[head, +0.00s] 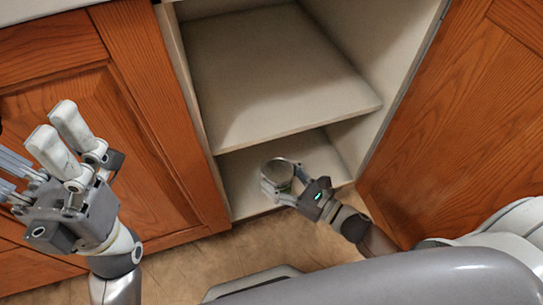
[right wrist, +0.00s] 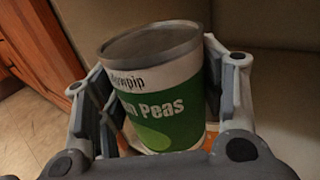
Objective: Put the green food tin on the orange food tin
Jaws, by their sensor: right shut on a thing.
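The green food tin (right wrist: 165,105) is a white-and-green can with "Peas" on its label and a grey top. My right gripper (head: 277,183) is shut on it, with fingers on both sides in the right wrist view. In the head view the tin (head: 279,171) is upright or nearly so, inside the cabinet's lower compartment. A small orange patch (right wrist: 211,138) shows just below the green tin; most of it is hidden, and I cannot tell whether the two touch. My left gripper (head: 58,138) is open and empty at the left, outside the cabinet.
The cabinet floor (head: 240,184) is clear left of the tin. Wooden doors (head: 465,130) flank the opening.

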